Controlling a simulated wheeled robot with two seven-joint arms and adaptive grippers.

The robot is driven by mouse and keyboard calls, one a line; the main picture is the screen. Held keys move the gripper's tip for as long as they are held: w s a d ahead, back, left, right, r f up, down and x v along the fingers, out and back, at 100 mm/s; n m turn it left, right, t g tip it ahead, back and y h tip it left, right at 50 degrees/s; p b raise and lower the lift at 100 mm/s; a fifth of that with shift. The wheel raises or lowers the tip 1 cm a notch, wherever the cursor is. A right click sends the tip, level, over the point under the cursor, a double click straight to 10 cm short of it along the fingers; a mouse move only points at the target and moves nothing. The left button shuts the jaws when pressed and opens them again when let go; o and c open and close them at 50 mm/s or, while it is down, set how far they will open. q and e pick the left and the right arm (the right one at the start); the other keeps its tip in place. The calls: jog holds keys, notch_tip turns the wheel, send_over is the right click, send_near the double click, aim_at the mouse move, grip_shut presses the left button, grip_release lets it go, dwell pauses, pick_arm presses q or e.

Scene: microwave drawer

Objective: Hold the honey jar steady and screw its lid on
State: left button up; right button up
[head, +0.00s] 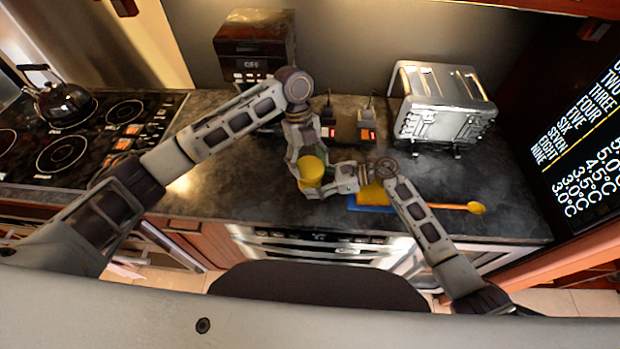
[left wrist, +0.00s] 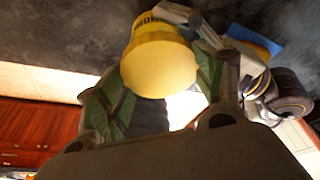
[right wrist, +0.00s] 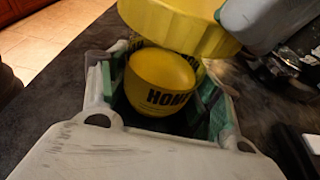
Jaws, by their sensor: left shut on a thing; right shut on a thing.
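The yellow lid (head: 311,167) of the honey jar is at the middle of the counter in the head view. My left gripper (head: 306,158) is shut on the lid from above; the lid fills the space between its green-padded fingers in the left wrist view (left wrist: 158,68). The yellow jar with black HONEY lettering (right wrist: 160,85) is between the fingers of my right gripper (right wrist: 160,100), which is shut on it from the side. The lid (right wrist: 180,25) is right over the jar in the right wrist view. I cannot tell whether the threads are engaged.
A blue board (head: 368,208) with a yellow-orange item (head: 375,194) lies right of the jar, beside a long-handled yellow spoon (head: 476,207). A silver toaster (head: 440,103) and a dark coffee machine (head: 254,45) stand behind. The stove with a kettle (head: 62,103) is at left.

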pick_arm(q)
jog(key=shift+s+f+m+g+y, duration=0.1)
jog(key=shift+s+m+g+y, duration=0.1)
jog(key=shift+m, duration=0.4)
jog(key=shift+s+f+m+g+y, duration=0.1)
jog(key=shift+s+m+y, duration=0.1)
jog(key=shift+m, duration=0.4)
jog(key=o, duration=0.9)
jog(key=shift+a, duration=0.1)
jog(key=shift+o, duration=0.7)
jog(key=shift+w+r, duration=0.1)
jog(key=shift+w, duration=0.15)
jog(key=shift+r, duration=0.1)
jog(key=shift+n, duration=0.3)
jog(key=shift+n+t+h, duration=0.5)
jog(key=shift+n+h, duration=0.1)
jog(key=shift+n, duration=1.4)
jog(key=shift+n, duration=0.3)
